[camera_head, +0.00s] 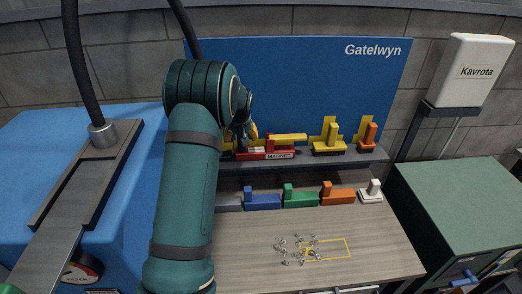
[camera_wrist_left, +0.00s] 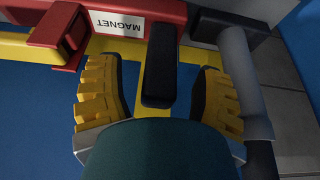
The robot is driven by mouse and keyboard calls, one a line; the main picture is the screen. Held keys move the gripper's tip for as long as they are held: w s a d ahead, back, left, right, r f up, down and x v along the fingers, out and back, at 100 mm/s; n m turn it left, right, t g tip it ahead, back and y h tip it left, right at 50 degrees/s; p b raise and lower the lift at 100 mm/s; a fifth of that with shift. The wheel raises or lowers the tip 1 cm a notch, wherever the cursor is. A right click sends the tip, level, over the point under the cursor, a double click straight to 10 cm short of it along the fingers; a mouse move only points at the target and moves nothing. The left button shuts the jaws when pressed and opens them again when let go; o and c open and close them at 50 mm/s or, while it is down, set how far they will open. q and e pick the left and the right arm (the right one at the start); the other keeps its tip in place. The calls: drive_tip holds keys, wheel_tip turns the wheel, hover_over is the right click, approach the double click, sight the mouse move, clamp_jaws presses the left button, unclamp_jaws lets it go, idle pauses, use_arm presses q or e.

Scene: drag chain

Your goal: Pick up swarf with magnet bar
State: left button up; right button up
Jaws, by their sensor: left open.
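The magnet bar (camera_head: 281,155) is red with a white MAGNET label and lies on the dark shelf at the back of the bench. In the left wrist view the red magnet bar (camera_wrist_left: 170,10) crosses the top, with a dark upright grip (camera_wrist_left: 160,60) below the label. My left gripper (camera_head: 247,133) is at the shelf, partly hidden by its own arm. Its yellow ribbed fingers stand open on either side of the dark grip, with visible gaps. Silvery swarf (camera_head: 298,252) lies scattered on the wooden bench, partly inside a yellow outlined rectangle (camera_head: 347,247). My right gripper is not in view.
Yellow (camera_head: 328,147) and orange (camera_head: 367,137) tools stand farther right on the shelf (camera_head: 340,158). Blue (camera_head: 262,201), green (camera_head: 300,198), orange (camera_head: 337,196) and white (camera_head: 371,194) blocks line the bench below. A green cabinet (camera_head: 460,215) stands at right.

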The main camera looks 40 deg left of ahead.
use_arm(q)
drive_tip(key=shift+x, duration=1.1)
clamp_jaws()
drive_tip(key=shift+d, duration=0.1)
